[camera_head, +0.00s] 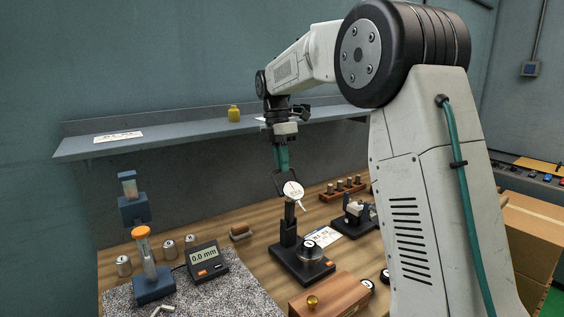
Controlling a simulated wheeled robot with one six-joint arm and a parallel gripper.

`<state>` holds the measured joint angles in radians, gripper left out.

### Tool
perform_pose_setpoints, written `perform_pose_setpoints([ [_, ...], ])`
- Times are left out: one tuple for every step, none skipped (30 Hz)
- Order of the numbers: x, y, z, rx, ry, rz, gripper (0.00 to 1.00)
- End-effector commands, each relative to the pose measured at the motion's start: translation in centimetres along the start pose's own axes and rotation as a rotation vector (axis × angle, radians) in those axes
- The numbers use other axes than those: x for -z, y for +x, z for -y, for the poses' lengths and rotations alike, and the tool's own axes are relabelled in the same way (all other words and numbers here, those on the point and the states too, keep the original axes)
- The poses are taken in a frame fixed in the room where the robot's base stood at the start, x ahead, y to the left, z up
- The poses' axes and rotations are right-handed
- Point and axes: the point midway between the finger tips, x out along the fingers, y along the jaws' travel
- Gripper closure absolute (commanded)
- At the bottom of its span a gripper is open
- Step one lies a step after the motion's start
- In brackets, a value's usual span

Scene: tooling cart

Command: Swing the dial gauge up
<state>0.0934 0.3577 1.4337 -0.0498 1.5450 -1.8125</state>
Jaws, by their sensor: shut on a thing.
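The dial gauge (293,190) has a round white face and hangs at the upper part of a black stand. The stand's dark post (290,232) rises from a black base (283,263) on the wooden bench. A round metal piece (310,251) sits on the base, beneath and to the right of the gauge. My gripper (281,180) reaches down from above, below a teal section, with its dark fingers at the gauge's upper left. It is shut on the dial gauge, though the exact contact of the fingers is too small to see.
A wooden box (338,296) with a brass knob stands in front of the stand. A digital readout (207,259) and a speckled plate (225,293) lie left. A black fixture (356,213) and a peg rack (343,190) are right. A shelf (200,131) runs behind.

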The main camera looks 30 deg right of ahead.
Motion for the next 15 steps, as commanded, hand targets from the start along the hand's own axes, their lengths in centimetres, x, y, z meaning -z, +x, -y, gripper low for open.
perform_pose_setpoints([
  [0.23,0.69,-0.03,0.014,-0.004,-0.008,1.00],
  [0.21,0.69,-0.03,0.014,-0.004,-0.008,1.00],
  [0.19,0.70,-0.02,0.014,-0.004,-0.008,1.00],
  [0.17,0.70,-0.02,0.014,-0.003,-0.008,1.00],
  [0.16,0.71,-0.02,0.014,-0.003,-0.008,1.00],
  [0.15,0.71,-0.01,0.014,-0.003,-0.008,1.00],
  [0.14,0.71,-0.01,0.014,-0.003,-0.008,0.82],
  [0.13,0.68,-0.01,0.014,-0.003,-0.008,0.74],
  [0.10,0.62,-0.01,0.013,-0.002,-0.007,0.68],
  [0.08,0.58,0.00,0.012,-0.002,-0.006,0.68],
  [0.06,0.52,0.01,0.011,-0.002,-0.006,0.68],
  [0.04,0.47,0.02,0.010,-0.001,-0.005,0.68],
  [0.03,0.43,0.02,0.009,-0.001,-0.005,0.68],
  [0.02,0.41,0.02,0.008,-0.001,-0.005,0.68],
  [0.03,0.38,0.02,0.008,-0.001,-0.004,0.68],
])
